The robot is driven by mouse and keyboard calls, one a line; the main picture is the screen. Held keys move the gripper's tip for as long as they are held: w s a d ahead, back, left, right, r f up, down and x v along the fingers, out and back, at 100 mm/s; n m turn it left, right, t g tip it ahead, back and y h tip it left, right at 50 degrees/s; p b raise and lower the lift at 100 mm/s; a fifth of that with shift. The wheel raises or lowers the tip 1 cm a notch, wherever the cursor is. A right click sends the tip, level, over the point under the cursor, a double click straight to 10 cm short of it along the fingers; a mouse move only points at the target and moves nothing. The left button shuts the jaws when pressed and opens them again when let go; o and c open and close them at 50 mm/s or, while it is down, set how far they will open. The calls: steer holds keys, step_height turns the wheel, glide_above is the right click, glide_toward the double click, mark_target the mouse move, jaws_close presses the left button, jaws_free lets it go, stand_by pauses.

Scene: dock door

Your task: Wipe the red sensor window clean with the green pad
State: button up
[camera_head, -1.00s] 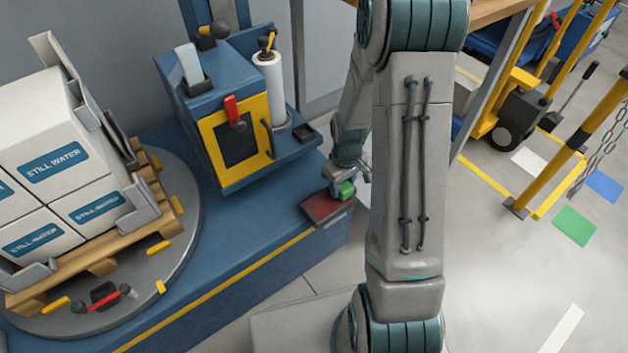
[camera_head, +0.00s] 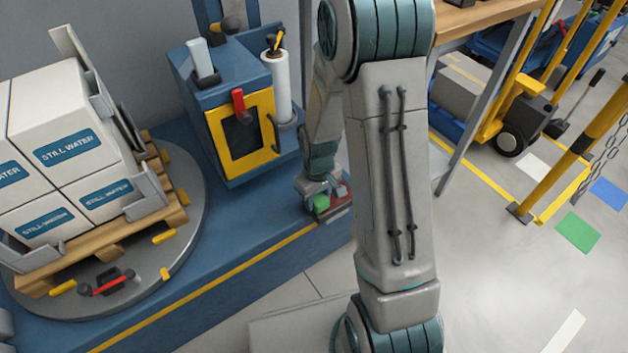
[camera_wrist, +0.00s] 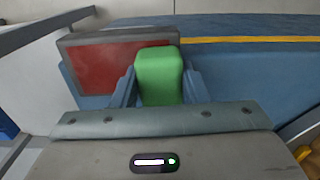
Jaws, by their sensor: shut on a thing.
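The red sensor window (camera_head: 344,196) sits in a grey frame at the right end of the blue platform, partly hidden by my gripper and arm. In the wrist view the red face (camera_wrist: 105,68) shows to the left of the pad, with some darker patches. My gripper (camera_head: 318,196) is shut on the green pad (camera_head: 321,204). The pad is at the window's left end in the head view. In the wrist view the pad (camera_wrist: 160,78) sits between the fingers and overlaps the window's right end; I cannot tell whether it touches.
A blue cabinet (camera_head: 200,112) with a yellow-framed door and a white film roll (camera_head: 277,88) stands behind my gripper. A turntable (camera_head: 195,235) with a pallet of water boxes is at left. The blue platform (camera_head: 235,225) is bare between them.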

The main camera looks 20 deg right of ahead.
steer(key=shift+s+a+r+p, duration=0.15)
steer(key=shift+a+r+p, duration=0.15)
steer(key=shift+a, duration=0.05)
step_height(320, 180, up, 3)
steer(key=shift+d+f+p, duration=0.15)
steer(key=shift+f+p, duration=0.05)
steer(key=shift+p, duration=0.55)
steer(key=shift+r+p, duration=2.05)
steer(key=shift+r, duration=0.5)
